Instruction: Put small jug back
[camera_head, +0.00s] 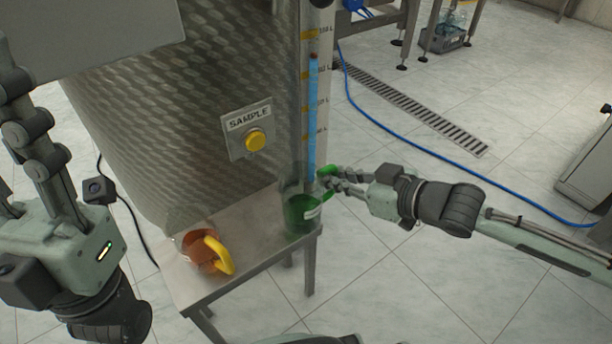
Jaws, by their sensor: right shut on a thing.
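A clear jug with green contents and a green handle (299,213) is at the right end of a small steel table (250,250). My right gripper (330,180) comes in from the right and is shut on its green handle. The jug looks upright; I cannot tell whether its base touches the table. A second clear jug with orange-brown contents and a yellow handle (217,253) is on the left part of the table, apart from both grippers. My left gripper (22,125) is at the left edge, its fingers pointing up; their opening is unclear.
A large steel tank (200,110) stands behind the table, with a yellow SAMPLE button (255,140) and a blue level gauge (312,115). A blue hose (410,145) and a drain grate (410,107) lie on the floor at the right. Bare table lies between the jugs.

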